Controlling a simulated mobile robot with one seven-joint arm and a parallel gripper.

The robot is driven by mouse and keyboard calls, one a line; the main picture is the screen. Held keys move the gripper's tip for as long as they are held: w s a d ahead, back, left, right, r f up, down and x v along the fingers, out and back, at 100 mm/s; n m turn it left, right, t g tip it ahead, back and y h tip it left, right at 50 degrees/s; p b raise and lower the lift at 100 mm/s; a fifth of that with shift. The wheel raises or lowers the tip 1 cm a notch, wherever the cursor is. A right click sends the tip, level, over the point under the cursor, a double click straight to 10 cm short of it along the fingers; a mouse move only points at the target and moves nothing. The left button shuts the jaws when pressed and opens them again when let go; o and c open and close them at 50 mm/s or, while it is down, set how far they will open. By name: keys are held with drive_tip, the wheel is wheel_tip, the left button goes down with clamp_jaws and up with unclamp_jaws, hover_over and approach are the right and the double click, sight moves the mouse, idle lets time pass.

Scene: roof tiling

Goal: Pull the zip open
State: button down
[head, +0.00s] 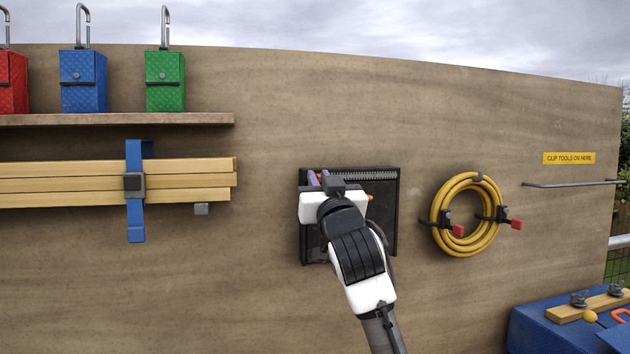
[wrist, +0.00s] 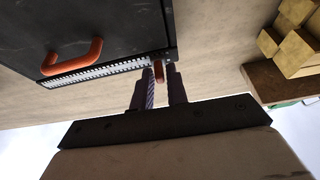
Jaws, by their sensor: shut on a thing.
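A black pouch (head: 384,222) is mounted on the wooden wall, and it fills the upper left of the wrist view (wrist: 105,35). A pale row of zip teeth (head: 362,176) runs along its top edge and also shows in the wrist view (wrist: 95,73). The orange zip pull (wrist: 158,71) is at one end of the teeth, the left end in the head view. My gripper (head: 318,178) is at that corner, its fingers (wrist: 160,82) shut on the pull. My wrist hides much of the pouch's left half in the head view.
An orange handle (wrist: 72,58) stands out from the pouch front. A coiled yellow hose (head: 492,236) hangs to the right. Bare wall lies between.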

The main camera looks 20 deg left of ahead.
sight(393, 168)
drive_tip(key=w+d+p, duration=0.1)
drive_tip(key=w+d, duration=0.2)
drive_tip(key=d, duration=0.1)
drive_tip(key=w+d, duration=0.3)
drive_tip(key=d, duration=0.2)
drive_tip(key=w+d+p, duration=0.1)
drive_tip(key=w+d, duration=0.2)
drive_tip(key=d, duration=0.2)
drive_tip(key=shift+w+d+p, duration=0.25)
drive_tip(key=shift+w+p, duration=0.1)
drive_tip(key=c, duration=1.5)
unclamp_jaws()
drive_tip(key=shift+a, duration=0.1)
drive_tip(key=b+v, duration=0.4)
drive_tip(key=v, duration=0.9)
drive_tip(key=shift+s+d+f, duration=0.1)
drive_tip(key=shift+s+d, duration=0.15)
drive_tip(key=shift+s, duration=0.05)
